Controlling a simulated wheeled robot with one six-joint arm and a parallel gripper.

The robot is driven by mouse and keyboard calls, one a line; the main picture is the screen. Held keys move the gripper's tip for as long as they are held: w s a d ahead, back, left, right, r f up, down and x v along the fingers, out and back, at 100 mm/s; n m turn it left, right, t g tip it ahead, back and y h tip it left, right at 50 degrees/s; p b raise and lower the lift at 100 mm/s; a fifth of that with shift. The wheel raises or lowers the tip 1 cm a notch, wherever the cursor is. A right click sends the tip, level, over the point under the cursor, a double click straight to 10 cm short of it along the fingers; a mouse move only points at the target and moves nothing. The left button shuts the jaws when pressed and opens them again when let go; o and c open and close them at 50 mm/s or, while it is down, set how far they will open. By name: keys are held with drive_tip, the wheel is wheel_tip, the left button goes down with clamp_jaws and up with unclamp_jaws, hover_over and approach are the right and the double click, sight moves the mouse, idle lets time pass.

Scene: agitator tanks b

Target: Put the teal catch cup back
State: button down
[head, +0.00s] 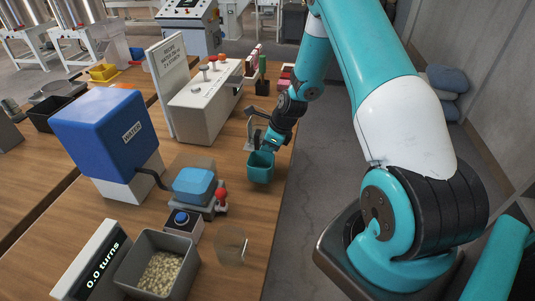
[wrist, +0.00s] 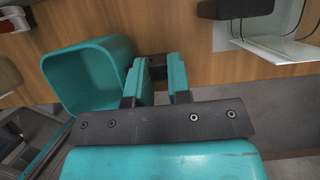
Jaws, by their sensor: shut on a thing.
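The teal catch cup (head: 260,168) is at the right edge of the wooden table in the head view, open side up. My gripper (head: 262,143) is at the cup's far side, shut on it. In the wrist view the cup (wrist: 90,75) is left of the jaws, and its hollow inside shows. The teal fingers of my gripper (wrist: 163,82) close around a small dark piece at the cup's side. I cannot tell how far the cup is above the table.
A grey stand (head: 252,125) is just behind my gripper. A white box with knobs (head: 205,100), a blue water tank (head: 105,135), a blue button box (head: 183,223) and a grey bin of pale pellets (head: 160,265) are to the left. Clear wood (head: 262,205) lies in front of the cup.

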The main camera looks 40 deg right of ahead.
sight(267, 156)
drive_tip(key=shift+f+p, duration=0.3)
drive_tip(key=shift+f, duration=1.5)
drive_tip(key=shift+f, duration=0.1)
drive_tip(key=c, duration=1.1)
unclamp_jaws()
drive_tip(key=shift+o, duration=0.2)
